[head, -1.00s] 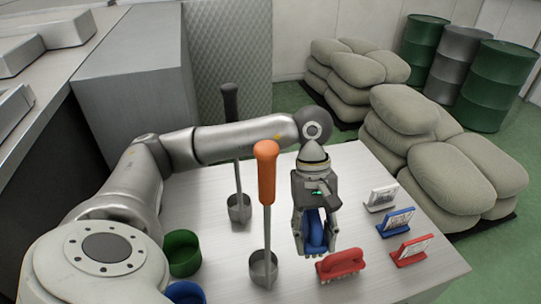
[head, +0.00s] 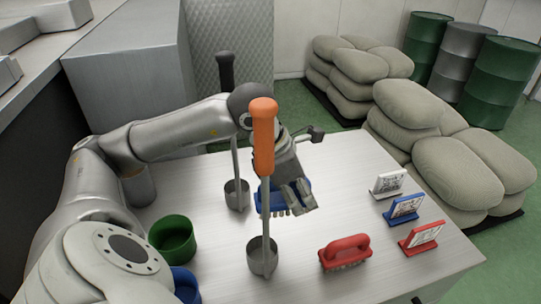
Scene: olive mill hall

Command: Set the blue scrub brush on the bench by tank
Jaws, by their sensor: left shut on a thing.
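The blue scrub brush (head: 304,186) is in the jaws of my left gripper (head: 298,196), with its pale bristles facing down. The orange-handled ladle (head: 264,150) stands in front and hides part of the brush and gripper. I cannot tell whether the bristles touch the light bench (head: 345,179) or hang just above it. A red scrub brush (head: 345,253) sits on the bench to the right, apart from the gripper. My right gripper is not in view.
A black-handled ladle (head: 227,75) stands behind. A green cup (head: 172,240) and a blue cup (head: 186,285) are at front left. Sacks (head: 455,170) lie beyond the bench.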

